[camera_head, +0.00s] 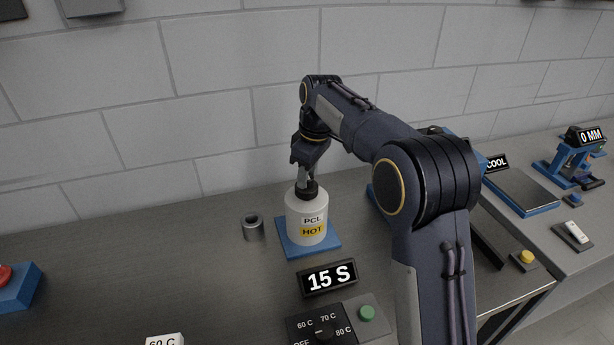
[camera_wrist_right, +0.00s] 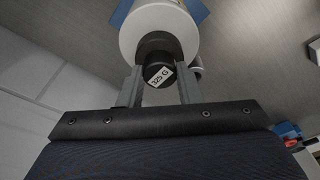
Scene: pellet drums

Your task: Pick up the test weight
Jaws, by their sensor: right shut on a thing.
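The test weight is a dark cylinder with a white "325 G" label (camera_wrist_right: 160,74), seen between the fingers in the right wrist view. My right gripper (camera_head: 305,182) is shut on it, pointing down over the bottle; its fingers also show in the wrist view (camera_wrist_right: 159,82). The weight is at the top of a white bottle marked "PCL HOT" (camera_head: 306,217), which stands upright on a blue plate (camera_head: 287,246). I cannot tell whether the weight touches the bottle. My left gripper is not in view.
A small grey hollow cylinder (camera_head: 253,227) stands left of the bottle. A "15 S" display (camera_head: 328,279) and a temperature dial panel (camera_head: 338,325) are in front. A red button on a blue box (camera_head: 14,286) is far left.

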